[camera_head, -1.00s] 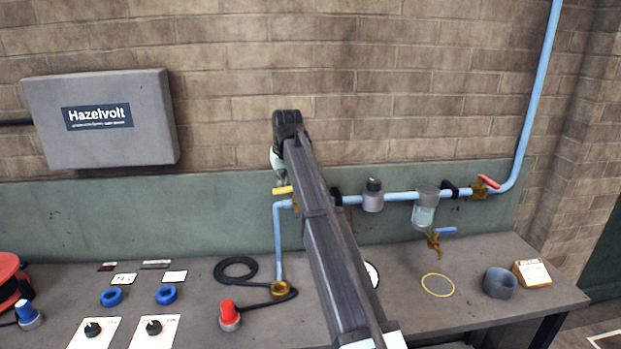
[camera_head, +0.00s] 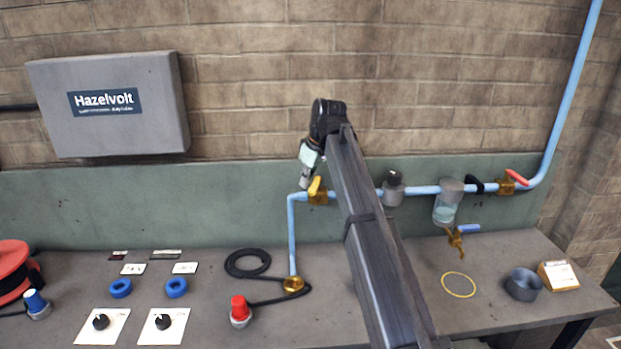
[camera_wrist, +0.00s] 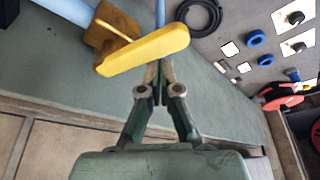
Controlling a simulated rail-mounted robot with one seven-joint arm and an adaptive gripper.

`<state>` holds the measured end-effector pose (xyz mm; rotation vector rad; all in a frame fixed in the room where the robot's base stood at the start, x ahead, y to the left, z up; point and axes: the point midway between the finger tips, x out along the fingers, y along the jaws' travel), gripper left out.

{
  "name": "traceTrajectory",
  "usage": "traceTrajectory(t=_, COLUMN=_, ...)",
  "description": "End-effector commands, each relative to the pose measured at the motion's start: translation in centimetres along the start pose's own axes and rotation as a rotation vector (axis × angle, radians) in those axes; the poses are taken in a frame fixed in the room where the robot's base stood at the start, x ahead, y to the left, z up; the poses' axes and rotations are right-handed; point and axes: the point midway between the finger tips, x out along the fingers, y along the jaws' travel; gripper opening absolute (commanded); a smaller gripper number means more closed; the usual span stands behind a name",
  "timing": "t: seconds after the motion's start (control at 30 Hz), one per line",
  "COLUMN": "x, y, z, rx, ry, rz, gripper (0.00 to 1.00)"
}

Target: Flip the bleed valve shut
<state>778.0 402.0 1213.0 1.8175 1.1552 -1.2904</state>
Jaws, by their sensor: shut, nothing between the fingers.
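A brass valve (camera_head: 318,198) with a yellow lever (camera_head: 314,186) sits at the left end of the blue wall pipe. In the wrist view the yellow lever (camera_wrist: 145,54) lies slanted across the brass body (camera_wrist: 112,32). My gripper (camera_head: 304,183) is shut and empty, just left of the lever. In the wrist view its fingertips (camera_wrist: 153,72) are at the lever's lower edge; I cannot tell if they touch it. A blue-handled brass valve (camera_head: 456,237) hangs under a clear bowl, and a red-handled valve (camera_head: 508,186) is farther right. No label shows which is the bleed valve.
The blue pipe (camera_head: 420,190) runs along the green wall panel, with a grey fitting (camera_head: 393,188) and a clear bowl (camera_head: 447,205). A grey cup (camera_head: 523,284), black hose coil (camera_head: 247,263) and red-capped plug (camera_head: 240,310) are on the bench. A grey Hazelvolt box (camera_head: 110,130) hangs left.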

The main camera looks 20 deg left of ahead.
Motion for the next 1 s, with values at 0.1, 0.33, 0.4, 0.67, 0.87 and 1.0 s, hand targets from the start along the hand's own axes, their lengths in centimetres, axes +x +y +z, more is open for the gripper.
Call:
traceTrajectory(t=0.1, x=-0.2, y=0.1, z=0.8, rx=0.002, ry=-0.001, rz=0.001, gripper=0.00)
traceTrajectory(t=0.33, x=-0.6, y=0.5, z=1.6, rx=0.002, ry=-0.001, rz=0.001, gripper=0.00)
traceTrajectory(t=0.4, x=-0.6, y=0.6, z=1.8, rx=0.002, ry=-0.001, rz=0.001, gripper=0.00)
traceTrajectory(t=0.67, x=-0.8, y=0.8, z=2.2, rx=0.004, ry=-0.003, rz=0.002, gripper=0.00)
traceTrajectory(t=0.87, x=-0.8, y=0.9, z=2.4, rx=0.005, ry=-0.006, rz=0.003, gripper=0.00)
traceTrajectory(t=1.0, x=-0.8, y=1.0, z=2.5, rx=0.006, ry=-0.008, rz=0.004, gripper=0.00)
